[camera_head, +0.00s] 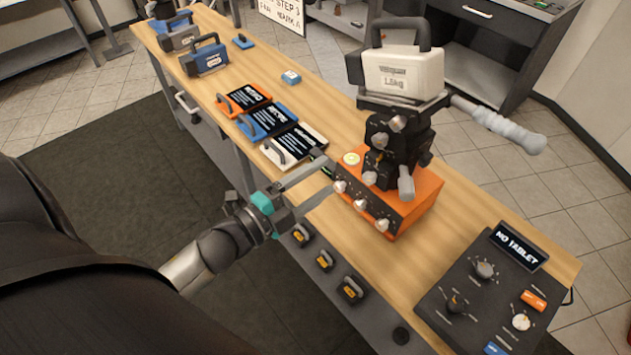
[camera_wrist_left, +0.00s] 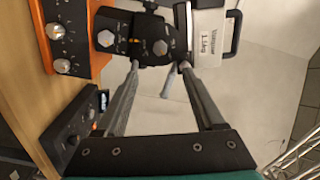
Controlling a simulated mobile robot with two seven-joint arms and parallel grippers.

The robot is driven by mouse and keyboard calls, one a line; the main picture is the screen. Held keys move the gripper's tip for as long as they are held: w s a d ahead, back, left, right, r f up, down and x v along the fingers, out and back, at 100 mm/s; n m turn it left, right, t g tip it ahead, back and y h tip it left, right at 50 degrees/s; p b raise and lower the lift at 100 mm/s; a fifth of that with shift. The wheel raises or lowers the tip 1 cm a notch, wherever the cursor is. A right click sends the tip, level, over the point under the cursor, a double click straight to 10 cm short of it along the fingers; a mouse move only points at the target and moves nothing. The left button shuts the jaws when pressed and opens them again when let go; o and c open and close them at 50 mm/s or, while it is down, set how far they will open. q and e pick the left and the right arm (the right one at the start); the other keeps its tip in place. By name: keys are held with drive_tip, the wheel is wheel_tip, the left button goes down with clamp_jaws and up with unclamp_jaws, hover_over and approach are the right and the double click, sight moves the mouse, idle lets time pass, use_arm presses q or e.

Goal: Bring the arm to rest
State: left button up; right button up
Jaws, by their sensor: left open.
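My left gripper (camera_head: 326,176) reaches in from the left over the front edge of the workbench. Its two grey fingers are apart with nothing between them. In the left wrist view, the open fingers (camera_wrist_left: 160,66) point toward a black tripod-style head (camera_wrist_left: 140,42) on an orange box (camera_wrist_left: 78,30). In the head view, the gripper is just left of the orange box (camera_head: 415,205), whose front has several knobs. My right gripper is not in view.
The wooden workbench (camera_head: 520,225) holds orange, blue and white tablets, of which the white one (camera_head: 297,145) is nearest the gripper. A black "NO TABLET" panel (camera_head: 490,290) sits at the near right. Blue and grey handled weights (camera_head: 204,55) stand at the far left. A padded handle (camera_head: 505,130) juts right.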

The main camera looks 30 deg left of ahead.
use_arm(q)
drive_tip(key=shift+s, duration=0.25)
drive_tip(key=shift+a+f, duration=0.1)
idle(0.3)
drive_tip(key=s+a+f+n+g+y+b, duration=0.1)
drive_tip(key=s+f+n+g+y+b, duration=0.15)
drive_tip(key=f, duration=0.95)
drive_tip(key=s+a+f+n+g+y+b, duration=0.1)
drive_tip(key=s+f+n+g+b, duration=0.2)
drive_tip(key=f, duration=0.8)
drive_tip(key=s+a+f+n+g+y+b, duration=0.1)
drive_tip(key=s+a+f+n+g+y, duration=0.3)
drive_tip(key=f, duration=0.8)
drive_tip(key=s+d+f+n+g+b, duration=0.2)
drive_tip(key=s+d+f+n+g, duration=0.1)
drive_tip(key=s+f, duration=0.7)
drive_tip(key=s+d+f+n+g+h+b, duration=0.1)
drive_tip(key=s+d+f+n+g+b, duration=0.2)
drive_tip(key=s+f, duration=0.7)
drive_tip(key=s+d, duration=0.1)
drive_tip(key=s, duration=0.1)
drive_tip(key=shift+s+d+n, duration=0.15)
drive_tip(key=shift+s+n, duration=0.2)
drive_tip(key=shift+s, duration=0.05)
drive_tip(key=shift+g, duration=0.25)
